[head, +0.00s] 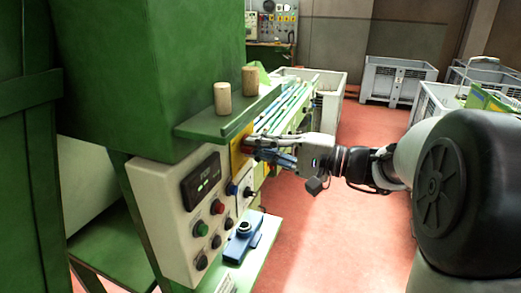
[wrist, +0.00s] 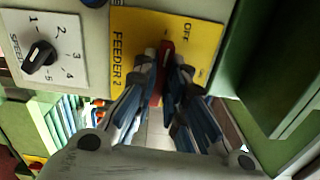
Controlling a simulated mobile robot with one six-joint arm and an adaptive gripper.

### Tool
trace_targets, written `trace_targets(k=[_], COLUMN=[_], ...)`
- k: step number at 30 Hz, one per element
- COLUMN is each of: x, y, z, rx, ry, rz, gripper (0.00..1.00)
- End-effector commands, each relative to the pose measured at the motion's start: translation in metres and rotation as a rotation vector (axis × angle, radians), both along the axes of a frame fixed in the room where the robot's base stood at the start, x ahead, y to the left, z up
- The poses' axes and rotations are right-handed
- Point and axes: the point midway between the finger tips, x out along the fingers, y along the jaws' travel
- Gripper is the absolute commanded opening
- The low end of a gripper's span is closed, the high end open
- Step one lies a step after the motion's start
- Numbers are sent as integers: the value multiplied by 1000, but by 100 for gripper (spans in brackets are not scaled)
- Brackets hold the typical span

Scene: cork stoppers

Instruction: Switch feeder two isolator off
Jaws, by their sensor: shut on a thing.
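The feeder two isolator is a yellow plate (wrist: 205,35) marked FEEDER 2 and OFF, with a red handle (wrist: 167,52) on it. In the wrist view the handle lies lengthwise up and down the picture, between my fingers. My gripper (wrist: 166,70) is shut on this red handle, one finger on each side. In the head view my gripper (head: 254,148) reaches in from the right to the yellow plate (head: 236,160) at the panel's far end.
A speed dial (wrist: 42,57) sits beside the plate. The control panel (head: 150,190) also bears a display (head: 201,182) and several buttons. Two corks (head: 222,98) (head: 250,80) stand on the green ledge (head: 205,127) above. A blue fixture (head: 243,243) sits below.

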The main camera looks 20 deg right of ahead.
Motion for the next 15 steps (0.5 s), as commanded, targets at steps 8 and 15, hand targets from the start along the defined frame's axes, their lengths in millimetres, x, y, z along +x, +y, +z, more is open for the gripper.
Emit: trace_targets(k=[8, 15], x=[0, 0], y=[0, 0], z=[0, 0], rx=[-47, -55], ry=[-63, -74], rz=[1, 1], gripper=[0, 0])
